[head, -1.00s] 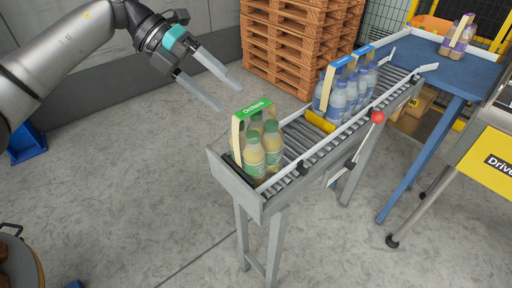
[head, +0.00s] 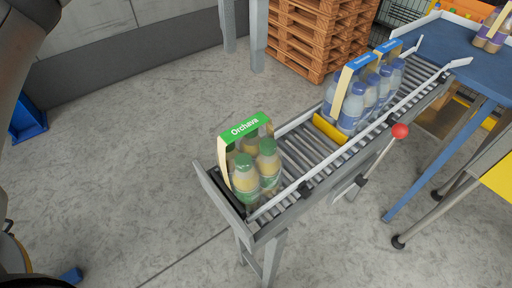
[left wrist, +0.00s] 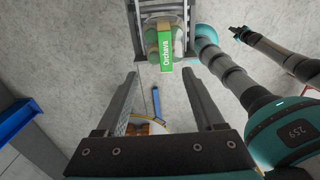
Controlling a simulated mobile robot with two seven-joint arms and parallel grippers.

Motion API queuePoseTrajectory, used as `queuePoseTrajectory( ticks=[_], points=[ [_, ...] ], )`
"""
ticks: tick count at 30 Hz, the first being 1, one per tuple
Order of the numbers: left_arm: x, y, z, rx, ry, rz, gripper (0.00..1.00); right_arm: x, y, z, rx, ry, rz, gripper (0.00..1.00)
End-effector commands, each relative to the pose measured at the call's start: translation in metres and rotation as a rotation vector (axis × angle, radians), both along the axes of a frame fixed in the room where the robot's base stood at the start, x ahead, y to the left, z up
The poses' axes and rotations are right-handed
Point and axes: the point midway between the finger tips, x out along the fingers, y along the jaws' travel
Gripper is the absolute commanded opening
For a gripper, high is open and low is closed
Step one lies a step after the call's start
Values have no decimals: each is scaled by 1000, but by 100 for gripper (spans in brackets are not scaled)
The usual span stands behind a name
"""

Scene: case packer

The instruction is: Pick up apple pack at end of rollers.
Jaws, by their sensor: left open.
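The apple pack, several green-capped bottles in a cream carrier with a green "Orchava" top (head: 245,127), stands upright at the near end of the roller conveyor (head: 300,172). My right gripper is not clearly seen.
A yellow stop bar (head: 329,129) crosses the rollers behind the apple pack. Blue-topped bottle packs (head: 353,97) stand behind it. A red-knobbed lever (head: 400,131) rises on the right side. Wooden pallets (head: 311,38) stand at the back.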

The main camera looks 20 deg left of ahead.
Motion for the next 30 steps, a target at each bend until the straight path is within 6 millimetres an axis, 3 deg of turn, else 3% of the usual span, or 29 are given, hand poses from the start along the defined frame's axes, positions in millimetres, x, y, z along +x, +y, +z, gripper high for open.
queuePoseTrajectory(
  ticks=[6,10,16,21,26,30],
  points=[
    [-1,-1,-28,-2,5,-2,70,-42,-2,-6,-6,68,0,0],
    [-1,-1,-47,-2,7,-3,70,-53,-2,-7,-6,86,1,0],
    [-1,0,-81,0,6,1,70,-44,-1,-2,-4,71,1,0],
    [-1,-1,-97,-2,3,0,70,-30,0,1,-1,46,1,0],
    [-2,-3,-108,-1,6,-1,70,-30,1,7,0,46,1,0],
    [-4,-7,-128,-1,7,-1,70,-31,1,17,0,48,1,0]
  ],
)
